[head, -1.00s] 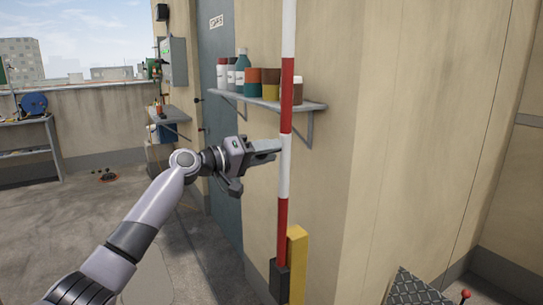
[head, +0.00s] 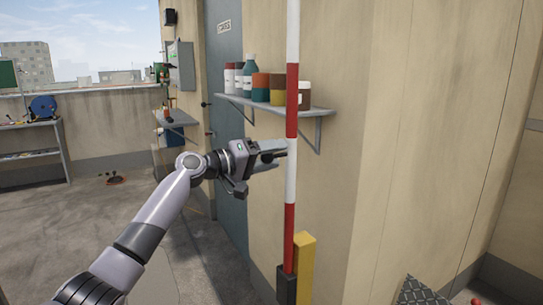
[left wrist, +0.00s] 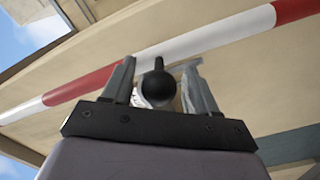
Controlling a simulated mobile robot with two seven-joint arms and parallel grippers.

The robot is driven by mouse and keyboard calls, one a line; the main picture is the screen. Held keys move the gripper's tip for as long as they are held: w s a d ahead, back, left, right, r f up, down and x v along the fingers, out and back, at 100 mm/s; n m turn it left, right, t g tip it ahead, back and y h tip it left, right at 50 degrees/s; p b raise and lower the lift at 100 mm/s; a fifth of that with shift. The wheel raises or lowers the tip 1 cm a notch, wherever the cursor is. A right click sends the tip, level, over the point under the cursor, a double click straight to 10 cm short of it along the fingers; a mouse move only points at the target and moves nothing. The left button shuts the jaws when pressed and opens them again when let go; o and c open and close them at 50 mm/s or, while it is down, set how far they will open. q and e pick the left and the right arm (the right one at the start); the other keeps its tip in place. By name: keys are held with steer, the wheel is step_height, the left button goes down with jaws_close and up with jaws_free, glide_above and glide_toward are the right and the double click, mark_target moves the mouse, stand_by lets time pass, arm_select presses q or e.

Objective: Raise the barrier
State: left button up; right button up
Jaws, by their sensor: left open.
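The barrier is a red-and-white striped pole (head: 291,180). It stands upright beside the wall corner, its foot in a dark holder (head: 287,285) next to a yellow post (head: 304,268). My left gripper (head: 274,157) is at the pole's white middle section, its fingers pointing at it from the left. In the left wrist view the pole (left wrist: 205,42) crosses beyond the fingertips. The left gripper (left wrist: 160,78) is open there, with a round black knob (left wrist: 158,85) between its fingers. I cannot tell whether the fingers touch it. My right gripper is not in view.
A wall shelf (head: 262,105) with several bottles and jars is behind the pole, just above the gripper. A grey door (head: 226,110) is left of it. A small bench (head: 178,118) stands further back.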

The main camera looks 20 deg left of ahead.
arm_select(q)
steer(key=b+v, duration=0.1)
steer(key=v, duration=0.6)
steer(key=shift+b, duration=0.35)
steer(key=shift+a, duration=0.1)
